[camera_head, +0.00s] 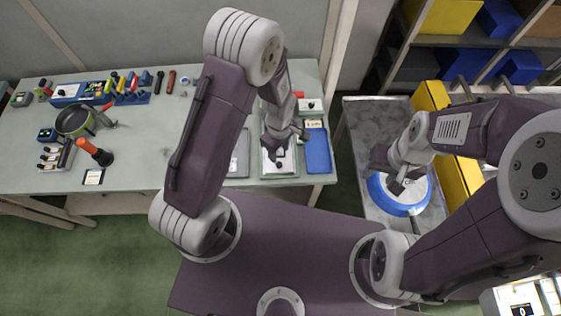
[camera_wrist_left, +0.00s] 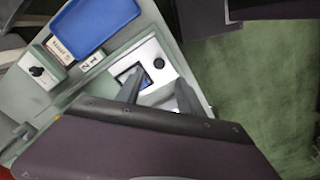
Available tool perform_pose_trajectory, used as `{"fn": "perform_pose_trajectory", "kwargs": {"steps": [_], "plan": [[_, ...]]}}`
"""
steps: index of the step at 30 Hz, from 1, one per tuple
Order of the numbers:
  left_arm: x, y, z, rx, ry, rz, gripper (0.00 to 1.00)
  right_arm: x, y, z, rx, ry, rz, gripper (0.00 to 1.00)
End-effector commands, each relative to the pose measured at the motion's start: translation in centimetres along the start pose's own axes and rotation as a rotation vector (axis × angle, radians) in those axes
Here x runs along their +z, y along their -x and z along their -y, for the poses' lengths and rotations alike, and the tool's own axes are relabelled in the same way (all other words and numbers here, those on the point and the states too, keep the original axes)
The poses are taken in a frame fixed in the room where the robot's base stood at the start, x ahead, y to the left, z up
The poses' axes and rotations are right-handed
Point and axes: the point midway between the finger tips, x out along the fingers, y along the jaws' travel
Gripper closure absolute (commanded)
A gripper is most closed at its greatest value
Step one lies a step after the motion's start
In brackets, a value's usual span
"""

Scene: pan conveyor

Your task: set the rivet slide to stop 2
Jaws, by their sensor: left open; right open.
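In the head view my left gripper (camera_head: 283,148) is low over a green-grey fixture with a white plate (camera_head: 284,165) at the right of the workbench. In the left wrist view the fingers of my left gripper (camera_wrist_left: 160,95) are apart, empty, over the white plate (camera_wrist_left: 172,68), which bears a dark slot and a small round dark knob (camera_wrist_left: 158,63). The fingers hide part of the plate. I cannot tell whether they touch the knob, nor its stop. My right gripper (camera_head: 397,182) is open over a blue-rimmed round piece (camera_head: 402,208).
A blue tray (camera_head: 318,152) lies right of the fixture, and a white box with a black knob (camera_head: 310,105) stands behind it. A pan (camera_head: 74,121), an orange-handled tool (camera_head: 94,151) and racked tools (camera_head: 128,90) are at the left. The bench's middle is largely clear.

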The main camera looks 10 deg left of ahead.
Motion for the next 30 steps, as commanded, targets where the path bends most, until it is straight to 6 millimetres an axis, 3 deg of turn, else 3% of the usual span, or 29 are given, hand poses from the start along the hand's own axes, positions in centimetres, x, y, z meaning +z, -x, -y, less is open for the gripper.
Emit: {"fn": "perform_pose_trajectory", "kwargs": {"steps": [5,12,18,28,30], "plan": [[0.0,-1.1,0.0,-0.001,0.000,0.000,0.55,0.0,0.1,0.0,0.000,0.000,0.001,0.53],[0.0,-5.9,0.1,-0.002,0.000,0.001,0.55,-0.1,1.2,0.0,0.000,0.000,0.000,0.53],[-0.1,-8.5,0.0,0.001,0.000,0.000,0.55,-0.2,1.7,0.0,0.000,0.000,0.001,0.53],[-0.1,-9.1,-0.1,0.003,0.000,-0.001,0.55,-0.2,1.6,0.0,0.000,0.000,0.000,0.53],[-0.1,-9.1,-0.1,0.003,0.000,-0.001,0.75,-0.2,1.6,0.0,0.000,0.000,0.000,0.53]]}}
